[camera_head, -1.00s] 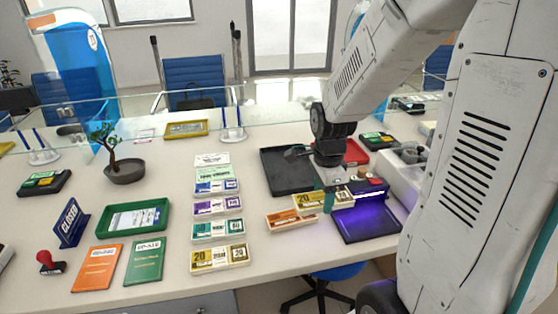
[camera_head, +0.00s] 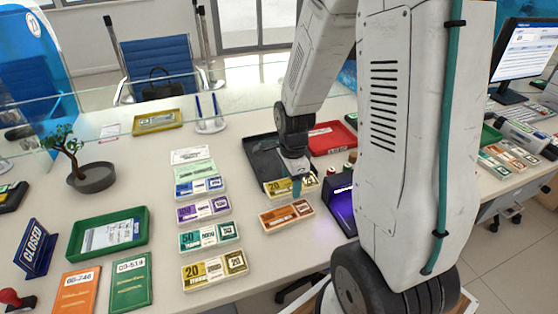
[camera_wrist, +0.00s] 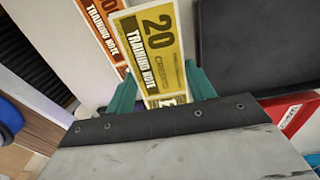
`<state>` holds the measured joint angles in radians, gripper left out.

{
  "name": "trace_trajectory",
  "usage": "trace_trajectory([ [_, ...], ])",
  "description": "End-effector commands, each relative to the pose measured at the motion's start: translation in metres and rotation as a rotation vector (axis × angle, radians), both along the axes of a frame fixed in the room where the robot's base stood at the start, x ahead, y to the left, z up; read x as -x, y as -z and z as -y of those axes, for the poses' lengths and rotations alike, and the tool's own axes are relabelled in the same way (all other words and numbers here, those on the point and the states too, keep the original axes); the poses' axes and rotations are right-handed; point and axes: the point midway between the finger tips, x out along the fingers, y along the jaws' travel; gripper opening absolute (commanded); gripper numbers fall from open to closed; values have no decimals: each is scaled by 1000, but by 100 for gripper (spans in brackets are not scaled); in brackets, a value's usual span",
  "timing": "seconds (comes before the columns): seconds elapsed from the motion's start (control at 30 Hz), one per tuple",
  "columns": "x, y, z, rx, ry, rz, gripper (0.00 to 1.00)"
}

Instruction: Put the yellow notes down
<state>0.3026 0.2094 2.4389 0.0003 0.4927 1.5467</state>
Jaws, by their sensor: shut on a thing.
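The yellow notes (camera_head: 273,189), a bundle printed "20", are in my gripper (camera_head: 296,187), in front of the black tray and behind an orange bundle. In the wrist view the yellow notes (camera_wrist: 158,45) lie between the two teal fingers of my gripper (camera_wrist: 164,90), which is shut on them. I cannot tell whether the bundle touches the counter. A second yellow "20" bundle (camera_head: 213,269) lies at the front of the column of notes to the left.
The black tray (camera_head: 256,150) and red tray (camera_head: 331,138) stand behind. The orange bundle (camera_head: 286,215) lies just in front. A purple-lit device (camera_head: 341,204) is at the right, partly behind my arm. Bare counter lies between the note column and orange bundle.

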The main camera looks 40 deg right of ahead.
Motion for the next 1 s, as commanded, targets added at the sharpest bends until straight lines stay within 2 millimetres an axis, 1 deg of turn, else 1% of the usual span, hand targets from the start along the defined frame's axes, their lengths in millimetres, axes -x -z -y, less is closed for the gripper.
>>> trace_trajectory([
  [0.03,-12,2,6,0,2,0,26],
  [0.3,-77,9,41,0,3,0,26],
  [0.4,-96,11,51,0,3,0,26],
  [0.5,-109,12,57,0,2,0,26],
  [0.77,-126,14,66,0,1,-1,26],
  [0.9,-124,39,65,-1,1,-5,26],
  [1.0,-124,48,65,-1,1,-2,26],
])
